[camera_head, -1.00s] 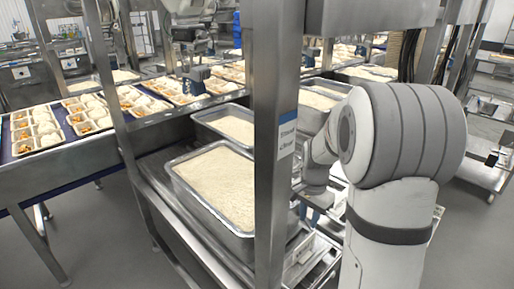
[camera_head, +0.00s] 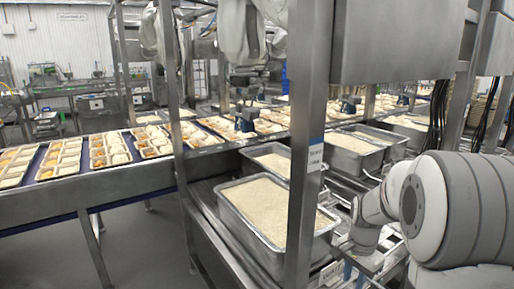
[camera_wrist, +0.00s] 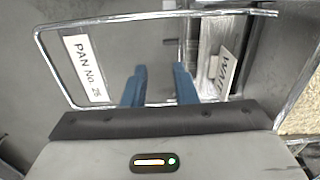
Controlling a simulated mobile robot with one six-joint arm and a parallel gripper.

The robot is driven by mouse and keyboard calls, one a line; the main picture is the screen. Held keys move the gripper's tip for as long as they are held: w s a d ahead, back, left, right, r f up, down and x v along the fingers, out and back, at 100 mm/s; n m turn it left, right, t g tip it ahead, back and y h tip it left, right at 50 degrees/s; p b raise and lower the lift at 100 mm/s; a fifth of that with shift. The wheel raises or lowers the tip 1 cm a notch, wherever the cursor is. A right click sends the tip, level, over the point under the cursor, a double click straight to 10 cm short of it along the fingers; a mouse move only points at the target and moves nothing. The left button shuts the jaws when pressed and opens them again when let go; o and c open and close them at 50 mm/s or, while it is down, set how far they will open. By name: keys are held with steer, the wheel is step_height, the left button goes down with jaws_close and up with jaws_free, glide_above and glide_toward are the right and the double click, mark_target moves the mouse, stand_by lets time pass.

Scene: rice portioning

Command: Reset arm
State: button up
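My arm (camera_head: 450,205) stands at the right of the head view, bent down toward the rack beside it. In the wrist view, my gripper (camera_wrist: 159,76) shows two blue fingers spread apart with a clear gap and nothing seen between them. Beyond the fingers is a grey metal pan (camera_wrist: 100,72) with a bright rim and a white label (camera_wrist: 88,72) reading "PAN No. 25". I cannot tell how far the fingers are from it. The fingertips are not clearly visible in the head view.
Rice-filled pans (camera_head: 265,207) stand on a steel rack just left of my arm. A steel post (camera_head: 306,130) rises close in front. A conveyor with meal trays (camera_head: 110,148) runs behind. The grey floor (camera_head: 140,245) at lower left is clear.

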steer(key=s+a+r+n+t, duration=0.1)
steer(key=s+a+r+n, duration=0.3)
steer(key=s, duration=0.4)
steer(key=s+a+r+n+t, duration=0.1)
steer(key=s+a+r+n, duration=0.2)
steer(key=s+a+n, duration=0.3)
steer(key=s+n, duration=0.1)
steer(key=s, duration=0.2)
steer(key=shift+s+r, duration=0.3)
steer(key=shift+r, duration=0.05)
steer(key=shift+w+d, duration=0.1)
steer(key=shift+c, duration=0.3)
